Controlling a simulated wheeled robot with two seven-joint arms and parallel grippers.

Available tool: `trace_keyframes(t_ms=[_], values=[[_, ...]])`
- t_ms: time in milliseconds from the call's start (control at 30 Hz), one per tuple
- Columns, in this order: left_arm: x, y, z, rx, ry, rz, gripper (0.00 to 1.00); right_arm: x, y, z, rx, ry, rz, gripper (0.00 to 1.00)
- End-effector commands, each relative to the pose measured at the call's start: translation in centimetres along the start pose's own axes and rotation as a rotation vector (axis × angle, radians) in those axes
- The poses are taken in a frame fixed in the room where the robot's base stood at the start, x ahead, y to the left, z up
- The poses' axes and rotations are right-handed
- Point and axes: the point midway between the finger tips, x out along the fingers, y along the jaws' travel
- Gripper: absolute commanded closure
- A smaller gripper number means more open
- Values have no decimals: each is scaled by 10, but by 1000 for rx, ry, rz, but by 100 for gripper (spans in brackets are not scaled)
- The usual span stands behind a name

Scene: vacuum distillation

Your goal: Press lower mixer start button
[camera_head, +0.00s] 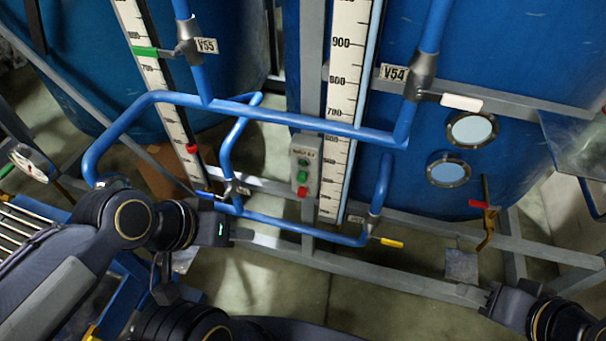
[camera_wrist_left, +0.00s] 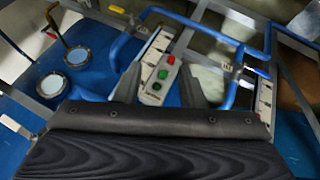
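A grey mixer control box (camera_head: 306,158) is mounted on the frame post beside a white scale. It carries a green button (camera_head: 302,176), a red button (camera_head: 303,190) below it and a dark element above. In the left wrist view the box (camera_wrist_left: 159,81) appears turned over, with the red button (camera_wrist_left: 171,59) above the green button (camera_wrist_left: 163,73). My left gripper (camera_head: 242,235) is to the lower left of the box in the head view. Its two fingers (camera_wrist_left: 158,84) are apart with nothing held. My right gripper (camera_head: 488,300) is at lower right; its finger opening is unclear.
Blue pipes (camera_head: 290,119) run in front of the box's left side and below it. Valves V55 (camera_head: 189,45) and V54 (camera_head: 420,75) are above. A yellow-handled valve (camera_head: 386,242) is right of the box. A large blue tank (camera_head: 480,60) stands behind. Open floor shows below the frame.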

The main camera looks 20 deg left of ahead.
Motion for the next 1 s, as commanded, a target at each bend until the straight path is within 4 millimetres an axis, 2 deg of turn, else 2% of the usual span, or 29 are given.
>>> trace_keyframes(t_ms=[267,433,533,567,767,1000], values=[[0,0,0,0,0,0,64,0,0,0,0,0,0,64],[2,-2,-3,27,-6,-21,83,-1,0,0,0,0,0,64],[8,-10,-13,114,-23,-79,96,-3,-2,-2,0,0,0,64],[10,-13,-17,155,-33,-102,100,-4,-2,-2,0,0,0,64],[45,-38,-50,562,-142,-216,100,-12,-5,-6,0,0,0,64],[105,-50,-80,1092,-201,-124,100,-21,-9,-10,0,0,0,64]])
